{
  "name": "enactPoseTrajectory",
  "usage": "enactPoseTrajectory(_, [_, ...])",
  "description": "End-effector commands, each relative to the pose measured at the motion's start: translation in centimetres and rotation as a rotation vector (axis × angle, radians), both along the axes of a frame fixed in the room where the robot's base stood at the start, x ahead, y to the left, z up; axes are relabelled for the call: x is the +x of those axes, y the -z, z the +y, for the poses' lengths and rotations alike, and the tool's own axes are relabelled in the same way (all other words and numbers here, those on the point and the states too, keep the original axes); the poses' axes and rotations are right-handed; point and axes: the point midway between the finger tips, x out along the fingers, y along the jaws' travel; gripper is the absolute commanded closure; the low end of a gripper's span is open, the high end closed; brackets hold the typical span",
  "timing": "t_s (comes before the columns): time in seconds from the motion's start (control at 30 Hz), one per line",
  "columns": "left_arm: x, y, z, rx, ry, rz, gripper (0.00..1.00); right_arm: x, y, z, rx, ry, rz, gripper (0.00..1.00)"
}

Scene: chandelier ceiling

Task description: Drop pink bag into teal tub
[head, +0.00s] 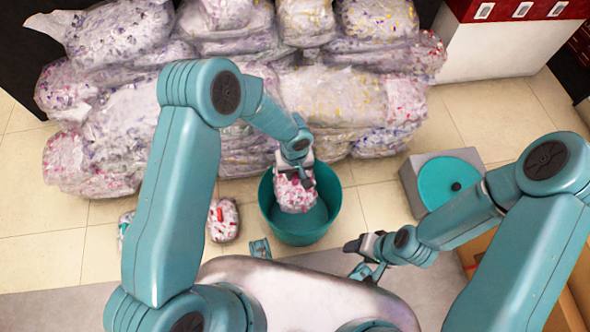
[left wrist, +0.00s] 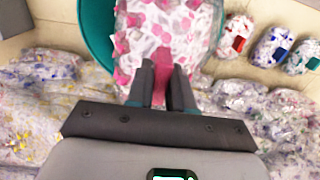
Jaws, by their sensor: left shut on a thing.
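The pink bag (head: 295,192) is a clear bag of pink and white pieces. My left gripper (head: 299,174) is shut on its top and holds it over the teal tub (head: 323,230). In the left wrist view the pink bag (left wrist: 165,40) hangs from the fingers (left wrist: 163,78), with the teal tub's rim (left wrist: 97,35) behind it. From above, the bag lies within the tub's rim; how deep it hangs I cannot tell. My right gripper (head: 364,254) is right of the tub and near the floor; its fingers look apart and empty.
Large clear bags (head: 330,95) are piled behind the tub. A small bag with a red tag (head: 222,219) lies on the floor left of the tub. A grey box with a teal disc (head: 445,182) stands to the right. Floor tiles between are clear.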

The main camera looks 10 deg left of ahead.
Motion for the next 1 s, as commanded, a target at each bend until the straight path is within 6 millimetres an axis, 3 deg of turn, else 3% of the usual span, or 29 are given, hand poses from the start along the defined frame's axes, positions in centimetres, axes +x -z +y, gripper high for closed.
enactPoseTrajectory(0.2, [0.1,3.0,-0.1,-0.001,0.001,0.001,1.0,0.0,1.3,0.0,0.0,0.0,0.0,0.42])
enactPoseTrajectory(0.53, [0.2,3.5,-0.2,-0.001,0.001,-0.001,1.0,0.0,1.4,0.0,0.0,0.0,0.0,0.42])
enactPoseTrajectory(0.57, [0.2,3.5,-0.2,-0.001,0.001,-0.001,0.72,0.0,1.4,0.0,0.0,0.0,0.0,0.42])
enactPoseTrajectory(0.63, [0.2,3.4,-0.2,-0.001,0.001,-0.001,0.5,0.0,1.4,0.0,0.0,0.0,0.0,0.42])
enactPoseTrajectory(1.0, [0.2,2.8,-0.2,-0.001,0.002,-0.001,0.49,0.0,1.1,0.0,0.0,0.0,0.0,0.42])
